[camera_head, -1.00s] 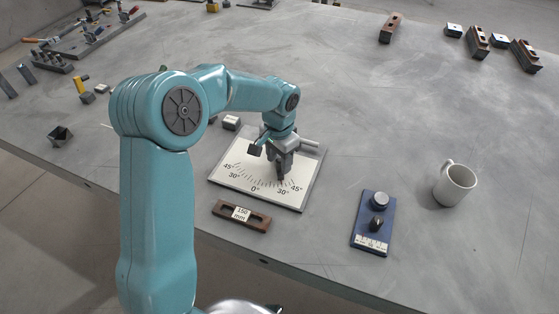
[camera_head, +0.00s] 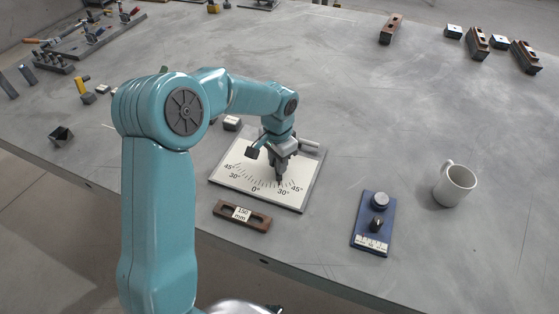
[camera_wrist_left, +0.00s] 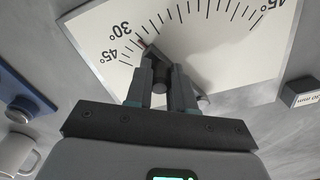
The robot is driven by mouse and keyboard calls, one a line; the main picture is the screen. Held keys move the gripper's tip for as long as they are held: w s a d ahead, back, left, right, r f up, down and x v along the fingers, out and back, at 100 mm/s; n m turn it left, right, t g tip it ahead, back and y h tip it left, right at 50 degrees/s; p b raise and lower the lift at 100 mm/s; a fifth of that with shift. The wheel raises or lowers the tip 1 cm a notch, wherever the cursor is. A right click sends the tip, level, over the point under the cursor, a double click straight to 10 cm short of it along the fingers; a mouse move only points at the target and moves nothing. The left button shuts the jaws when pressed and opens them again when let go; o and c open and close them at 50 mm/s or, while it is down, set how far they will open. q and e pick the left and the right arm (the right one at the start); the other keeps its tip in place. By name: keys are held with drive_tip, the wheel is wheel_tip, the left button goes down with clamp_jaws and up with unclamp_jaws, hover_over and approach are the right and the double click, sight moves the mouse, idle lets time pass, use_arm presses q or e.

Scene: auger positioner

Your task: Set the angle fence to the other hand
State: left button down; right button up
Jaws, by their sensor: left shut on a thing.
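The white angle plate (camera_head: 234,183) lies on the bench, with a scale running from 45° through 0° to 45°. My left gripper (camera_head: 280,172) points down over its right half. In the left wrist view the gripper (camera_wrist_left: 160,85) is shut on a dark round knob (camera_wrist_left: 160,84) of the angle fence. A light grey bar (camera_head: 311,146) shows behind the gripper; the hand hides much of the fence. My right gripper is not in view.
A brown 150 mm block (camera_head: 258,221) lies in front of the plate. A blue base with knobs (camera_head: 369,240) and a white mug (camera_head: 454,186) stand to the right. A small pale block (camera_head: 232,123) sits behind the plate. The bench's front edge is close.

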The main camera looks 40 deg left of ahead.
use_arm(q)
drive_tip(key=a+m, duration=0.1)
drive_tip(key=s+a+m, duration=0.1)
drive_tip(key=m, duration=0.1)
drive_tip(key=shift+r+p, duration=0.1)
drive_tip(key=shift+p, duration=0.2)
drive_tip(key=a+m, duration=0.1)
drive_tip(key=a+m+p, duration=0.1)
drive_tip(key=shift+s+m, duration=0.3)
drive_tip(key=shift+s, duration=0.05)
drive_tip(key=a+m+p, duration=0.1)
drive_tip(key=a+m, duration=0.1)
drive_tip(key=m, duration=0.1)
drive_tip(key=shift+a, duration=0.1)
drive_tip(key=shift+w+a+m+p, duration=0.15)
drive_tip(key=shift+a+m+p, duration=0.35)
drive_tip(key=shift+a+m, duration=0.6)
drive_tip(key=shift+d+m, duration=0.15)
drive_tip(key=shift+m, duration=0.15)
drive_tip(key=c, duration=1)
unclamp_jaws()
drive_tip(key=shift+o, duration=0.2)
